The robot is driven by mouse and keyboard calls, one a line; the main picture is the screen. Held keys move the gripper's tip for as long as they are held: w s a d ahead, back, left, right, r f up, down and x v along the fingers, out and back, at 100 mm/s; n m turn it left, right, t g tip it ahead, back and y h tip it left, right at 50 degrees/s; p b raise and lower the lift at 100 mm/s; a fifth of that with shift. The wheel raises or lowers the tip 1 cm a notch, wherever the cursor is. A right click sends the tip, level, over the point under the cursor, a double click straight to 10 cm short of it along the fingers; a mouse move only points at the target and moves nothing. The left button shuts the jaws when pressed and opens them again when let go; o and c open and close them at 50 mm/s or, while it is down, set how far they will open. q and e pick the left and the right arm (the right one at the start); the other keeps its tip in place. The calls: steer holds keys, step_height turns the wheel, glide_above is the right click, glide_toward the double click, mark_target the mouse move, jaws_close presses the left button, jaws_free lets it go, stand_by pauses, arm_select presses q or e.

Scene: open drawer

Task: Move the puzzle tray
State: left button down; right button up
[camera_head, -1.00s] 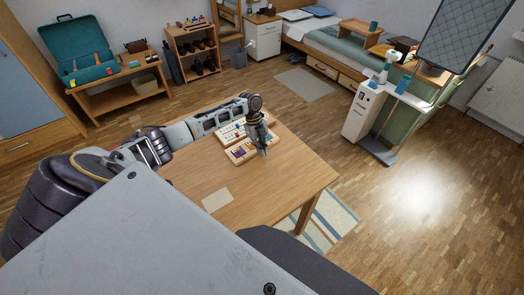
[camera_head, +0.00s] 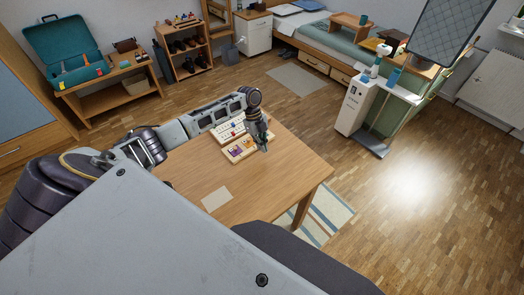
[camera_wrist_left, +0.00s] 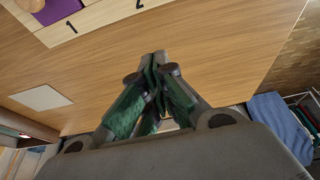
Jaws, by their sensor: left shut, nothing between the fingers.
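The puzzle tray (camera_head: 238,155), a light wooden board with coloured pieces, lies on the wooden table. Its edge also shows at the top left of the left wrist view (camera_wrist_left: 95,22), with the numbers 1 and 2 and a purple piece. My left gripper (camera_head: 265,148) is shut and empty, pointing down just right of the tray, apart from it. Its closed fingertips show in the left wrist view (camera_wrist_left: 160,60), over bare wood. The arm hides part of the tray's surroundings. My right gripper is not in view.
A second pale board with small coloured pieces (camera_head: 228,128) lies just behind the tray. A pale square (camera_head: 216,199) lies on the table (camera_head: 270,190) nearer me. The table's right side is clear. A white medical cart (camera_head: 356,105) stands beyond it on the floor.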

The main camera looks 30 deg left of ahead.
arm_select(q)
steer(key=v, duration=0.6)
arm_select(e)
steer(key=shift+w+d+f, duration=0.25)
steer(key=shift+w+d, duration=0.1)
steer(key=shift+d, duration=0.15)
arm_select(q)
steer(key=shift+f, duration=0.1)
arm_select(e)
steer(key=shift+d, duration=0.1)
